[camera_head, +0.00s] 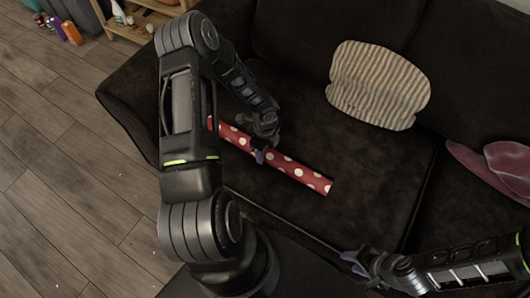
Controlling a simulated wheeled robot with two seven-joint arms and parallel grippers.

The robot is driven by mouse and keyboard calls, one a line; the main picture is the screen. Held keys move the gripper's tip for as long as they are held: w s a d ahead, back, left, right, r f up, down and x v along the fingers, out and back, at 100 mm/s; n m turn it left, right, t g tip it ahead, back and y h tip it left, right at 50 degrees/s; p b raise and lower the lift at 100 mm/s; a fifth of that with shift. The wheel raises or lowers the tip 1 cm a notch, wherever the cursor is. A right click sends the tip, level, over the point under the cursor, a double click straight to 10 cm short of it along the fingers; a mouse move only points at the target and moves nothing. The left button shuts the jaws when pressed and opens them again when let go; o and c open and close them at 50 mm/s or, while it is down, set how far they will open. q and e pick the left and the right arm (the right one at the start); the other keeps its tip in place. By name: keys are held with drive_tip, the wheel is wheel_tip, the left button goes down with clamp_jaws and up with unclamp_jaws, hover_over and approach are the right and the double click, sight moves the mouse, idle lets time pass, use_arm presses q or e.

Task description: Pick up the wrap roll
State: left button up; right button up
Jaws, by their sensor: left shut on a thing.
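The wrap roll (297,170) is a red tube with white dots on the dark sofa seat. It lies at a slant, its right end nearer to me, and part of its left half is hidden behind my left arm. My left gripper (261,154) is at the middle of the roll and shut on it. I cannot tell whether the roll is lifted clear of the seat. My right gripper (352,261) is low in the picture near the sofa's front edge, apart from the roll. Its fingertips are too small to read.
A striped cushion (377,85) leans at the sofa's back, and a mauve cushion (508,164) is at the right. A wooden shelf (133,32) with bottles stands at the top left. The wooden floor (65,170) at the left is mostly clear.

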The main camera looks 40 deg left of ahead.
use_arm(q)
drive_tip(key=c, duration=0.7)
drive_tip(key=shift+r, duration=0.15)
wheel_tip(320, 180, up, 10)
drive_tip(key=shift+f+p, duration=0.1)
drive_tip(key=shift+p, duration=0.7)
